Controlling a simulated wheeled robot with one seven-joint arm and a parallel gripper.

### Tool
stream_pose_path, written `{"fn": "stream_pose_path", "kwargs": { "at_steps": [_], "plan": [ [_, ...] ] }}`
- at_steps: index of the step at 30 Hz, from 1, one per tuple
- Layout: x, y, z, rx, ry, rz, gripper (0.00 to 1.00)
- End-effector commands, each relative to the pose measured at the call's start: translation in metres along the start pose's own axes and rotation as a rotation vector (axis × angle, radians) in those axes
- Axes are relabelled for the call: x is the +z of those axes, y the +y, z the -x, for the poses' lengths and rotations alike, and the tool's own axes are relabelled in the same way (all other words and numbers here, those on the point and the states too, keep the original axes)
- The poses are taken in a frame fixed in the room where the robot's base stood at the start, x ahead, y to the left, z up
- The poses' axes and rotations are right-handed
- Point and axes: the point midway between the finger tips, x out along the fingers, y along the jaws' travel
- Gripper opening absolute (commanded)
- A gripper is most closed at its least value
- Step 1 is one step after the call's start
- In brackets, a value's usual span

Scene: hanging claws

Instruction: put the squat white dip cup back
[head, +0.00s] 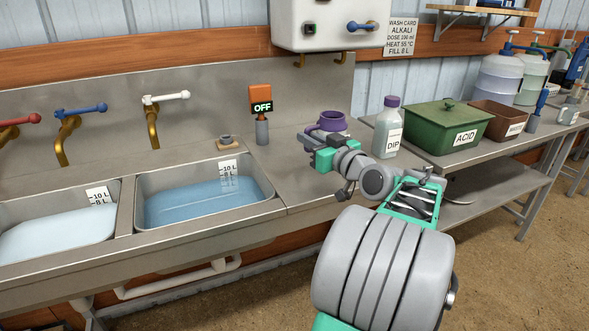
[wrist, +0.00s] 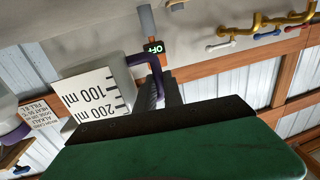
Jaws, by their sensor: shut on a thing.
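My gripper (head: 320,143) is over the metal counter to the right of the filled sink. It is shut on the purple handle (wrist: 142,58) of a short dip cup. In the wrist view, the cup has a pale body and a white scale (wrist: 95,97) reading 100 ml and 200 ml. In the head view, a purple part (head: 332,121), seemingly of this cup, shows just behind the jaws. The jaws hide some of it. I cannot tell whether the cup touches the counter.
A DIP bottle (head: 387,128) with a purple cap stands to the right, beside a green ACID box (head: 437,125). An OFF switch post (head: 262,130) stands left of my gripper. A small round item (head: 225,142) sits behind the sink (head: 205,195). The front counter is clear.

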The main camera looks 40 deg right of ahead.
Motion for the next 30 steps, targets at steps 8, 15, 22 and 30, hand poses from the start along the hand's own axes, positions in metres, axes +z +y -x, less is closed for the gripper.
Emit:
{"fn": "stream_pose_path", "kwargs": {
  "at_steps": [8, 15, 22, 30],
  "plan": [
    [0.045, -0.025, -0.026, -0.003, -0.002, -0.004, 0.00],
    [0.082, -0.029, -0.032, -0.002, -0.002, -0.006, 0.00],
    [0.083, -0.029, -0.032, -0.002, -0.001, -0.002, 0.00],
    [0.085, -0.029, -0.032, -0.002, -0.002, -0.003, 0.23]
  ]
}}
